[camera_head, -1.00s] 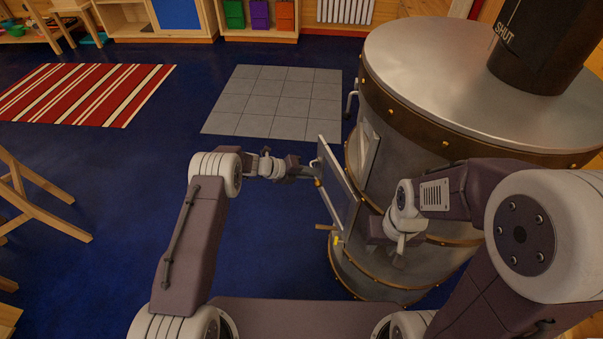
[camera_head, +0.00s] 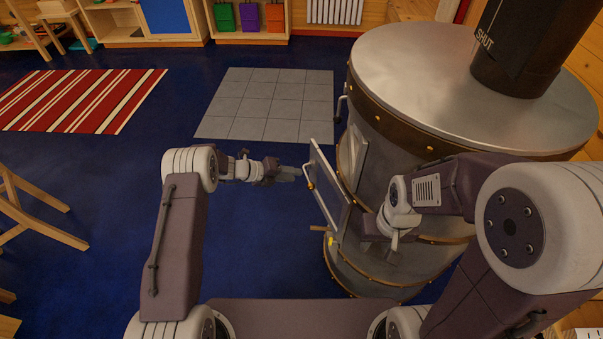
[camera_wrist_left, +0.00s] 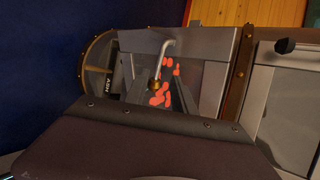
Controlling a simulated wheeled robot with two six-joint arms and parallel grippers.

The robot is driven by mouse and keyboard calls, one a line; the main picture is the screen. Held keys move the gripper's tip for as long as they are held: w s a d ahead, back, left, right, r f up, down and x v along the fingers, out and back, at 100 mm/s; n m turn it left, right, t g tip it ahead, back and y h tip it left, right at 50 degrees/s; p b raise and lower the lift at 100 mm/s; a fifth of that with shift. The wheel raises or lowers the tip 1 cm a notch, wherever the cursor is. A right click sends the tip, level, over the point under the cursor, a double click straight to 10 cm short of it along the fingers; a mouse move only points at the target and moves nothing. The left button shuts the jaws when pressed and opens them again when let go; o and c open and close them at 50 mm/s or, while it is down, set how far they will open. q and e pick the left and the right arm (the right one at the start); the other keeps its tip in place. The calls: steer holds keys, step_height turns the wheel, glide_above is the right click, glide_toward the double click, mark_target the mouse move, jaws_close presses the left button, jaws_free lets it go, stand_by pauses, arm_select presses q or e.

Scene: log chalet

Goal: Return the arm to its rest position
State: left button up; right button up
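My left gripper (camera_head: 290,174) is at the left side of the round metal stove (camera_head: 385,150), just left of its swung-out door (camera_head: 328,190). In the left wrist view two dark fingers stand apart, so this gripper (camera_wrist_left: 154,78) looks open and holds nothing. The door's bent metal handle (camera_wrist_left: 165,50) with a brass end shows beyond and between the fingers. My left arm is bent and stretched forward. My right gripper (camera_head: 380,240) is low in front of the stove, right of the door; its fingers are too small and partly hidden to judge.
Glowing red coals (camera_wrist_left: 167,68) show in the left wrist view. A black flue pipe (camera_head: 530,45) rises from the stove. Grey floor tiles (camera_head: 265,105) and a striped rug (camera_head: 80,100) lie beyond. A wooden stool (camera_head: 30,215) stands at left. Blue floor around my left arm is clear.

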arm_select(q)
steer(key=v, duration=0.3)
steer(key=shift+a+p, duration=0.1)
steer(key=shift+p, duration=0.2)
